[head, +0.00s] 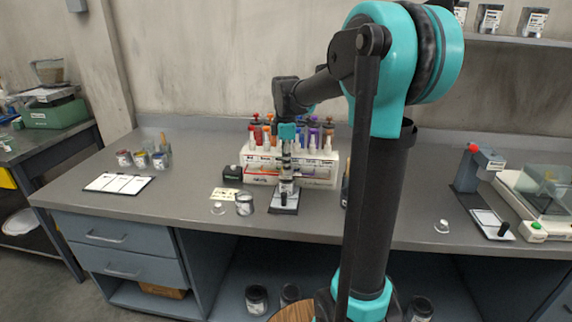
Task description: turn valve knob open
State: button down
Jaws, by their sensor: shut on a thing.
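My gripper (287,150) points straight down in front of the rack of bottles, above a small upright apparatus (287,188) on a dark base plate on the bench. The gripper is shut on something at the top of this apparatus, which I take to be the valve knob. The knob is too small and too covered by the fingers to show its shape or how far it is turned. The apparatus stands upright, slightly left of the picture's middle.
A white rack (327,172) of coloured bottles stands close behind the gripper. A glass jar (244,204) and a label card (226,198) lie left of the apparatus. The grey bench (170,205) has free room left and right. A balance (545,200) stands at far right.

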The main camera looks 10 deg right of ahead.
jog(key=c, duration=1.3)
grip_release()
jog(key=shift+o, duration=0.2)
notch_tip(320, 180, up, 12)
